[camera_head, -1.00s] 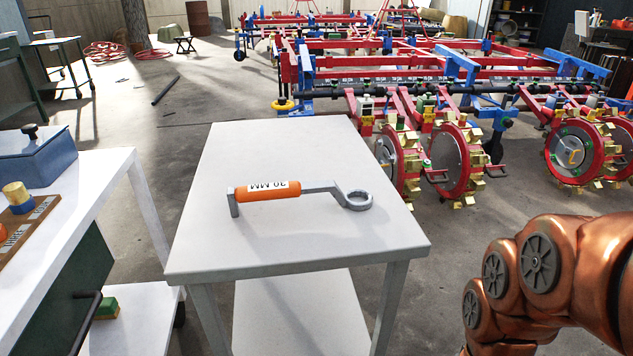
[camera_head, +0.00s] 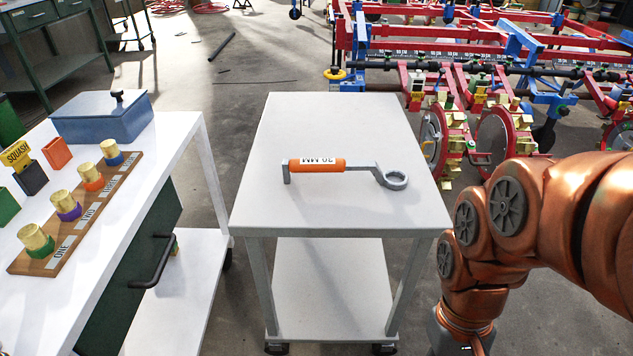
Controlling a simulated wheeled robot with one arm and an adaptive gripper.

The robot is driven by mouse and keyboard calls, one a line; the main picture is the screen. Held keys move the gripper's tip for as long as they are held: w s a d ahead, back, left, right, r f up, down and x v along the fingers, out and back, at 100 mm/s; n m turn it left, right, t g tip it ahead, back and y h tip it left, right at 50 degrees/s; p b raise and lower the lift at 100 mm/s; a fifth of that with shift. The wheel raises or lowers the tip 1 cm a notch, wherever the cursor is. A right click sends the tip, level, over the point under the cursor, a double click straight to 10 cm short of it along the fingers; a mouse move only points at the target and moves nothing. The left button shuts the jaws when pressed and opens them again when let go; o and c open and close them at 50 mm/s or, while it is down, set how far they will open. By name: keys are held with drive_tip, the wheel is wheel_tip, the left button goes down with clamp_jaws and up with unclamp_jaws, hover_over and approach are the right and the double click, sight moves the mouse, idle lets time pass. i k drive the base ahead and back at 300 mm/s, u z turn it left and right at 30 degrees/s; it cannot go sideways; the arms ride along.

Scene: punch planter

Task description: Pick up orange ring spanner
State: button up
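The orange ring spanner (camera_head: 318,165) lies on the white top of the small wheeled table (camera_head: 335,215), near its middle. It has an orange grip with a white label reading 30 MM, a grey ring end at the right and a bent grey end at the left. My copper-coloured arm is at the right, to the right of the table and apart from the spanner. Its lower end reaches the bottom edge of the picture, and my gripper's fingers do not show.
A white workbench (camera_head: 75,290) stands at the left, with a blue box (camera_head: 100,118) and a wooden board (camera_head: 60,258) of brass-coloured pieces. A red and blue planter (camera_head: 480,75) stands behind and right. The tabletop around the spanner is clear.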

sight(303, 165)
drive_tip(key=u, duration=3.5)
drive_tip(key=k, duration=0.65)
drive_tip(key=z, duration=1.05)
